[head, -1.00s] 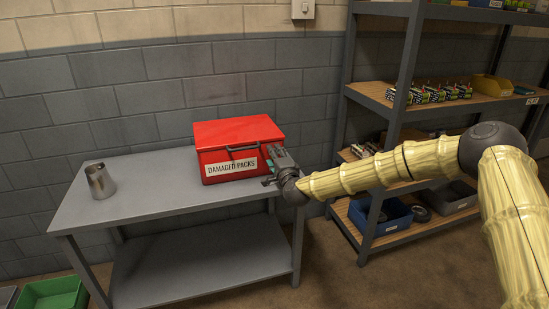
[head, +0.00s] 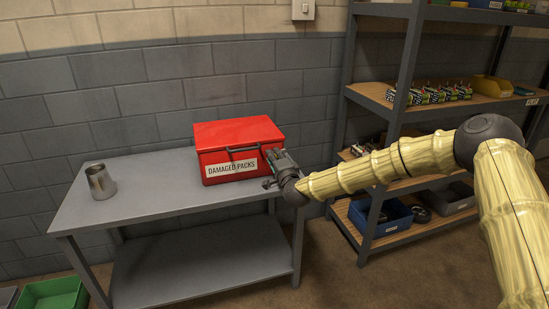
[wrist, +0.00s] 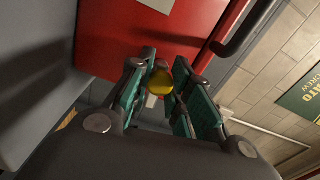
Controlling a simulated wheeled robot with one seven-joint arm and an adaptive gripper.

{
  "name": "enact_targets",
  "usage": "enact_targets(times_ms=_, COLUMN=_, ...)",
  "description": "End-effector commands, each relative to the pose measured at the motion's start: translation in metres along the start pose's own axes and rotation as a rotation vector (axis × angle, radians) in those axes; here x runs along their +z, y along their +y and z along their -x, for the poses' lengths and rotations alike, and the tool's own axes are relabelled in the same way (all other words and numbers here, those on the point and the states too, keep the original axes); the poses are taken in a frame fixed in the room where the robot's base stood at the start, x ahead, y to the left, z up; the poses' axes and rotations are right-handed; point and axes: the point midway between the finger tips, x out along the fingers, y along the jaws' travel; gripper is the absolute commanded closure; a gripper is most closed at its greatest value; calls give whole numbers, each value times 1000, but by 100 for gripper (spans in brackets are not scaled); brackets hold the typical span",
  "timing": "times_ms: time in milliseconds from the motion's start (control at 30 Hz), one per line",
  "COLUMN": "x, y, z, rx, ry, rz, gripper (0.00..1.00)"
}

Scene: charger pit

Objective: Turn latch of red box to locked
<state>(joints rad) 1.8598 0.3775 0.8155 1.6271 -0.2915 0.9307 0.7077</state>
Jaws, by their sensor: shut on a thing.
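The red box (head: 222,134) stands closed on the grey table, with a black handle and a "DAMAGED PACKS" label on its front. My gripper (head: 270,158) is at the right end of the box's front face. In the wrist view, the teal-padded fingers of my gripper (wrist: 159,84) are shut on a round yellow knob, the latch (wrist: 160,80), in front of the red face. The latch is hidden behind my fingers in the head view. Whether it stands at locked cannot be told.
The grey table (head: 145,180) has a metal cup (head: 101,182) at its left, with clear top between cup and box. A shelf rack (head: 395,105) with bins stands to the right. A green bin (head: 52,295) is on the floor at lower left.

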Motion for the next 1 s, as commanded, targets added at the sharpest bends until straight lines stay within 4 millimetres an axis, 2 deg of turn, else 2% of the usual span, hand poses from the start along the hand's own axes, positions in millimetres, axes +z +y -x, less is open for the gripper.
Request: enact_targets(times_ms=1000, x=0, y=0, z=0, rx=1, ry=-1, rz=945, gripper=100)
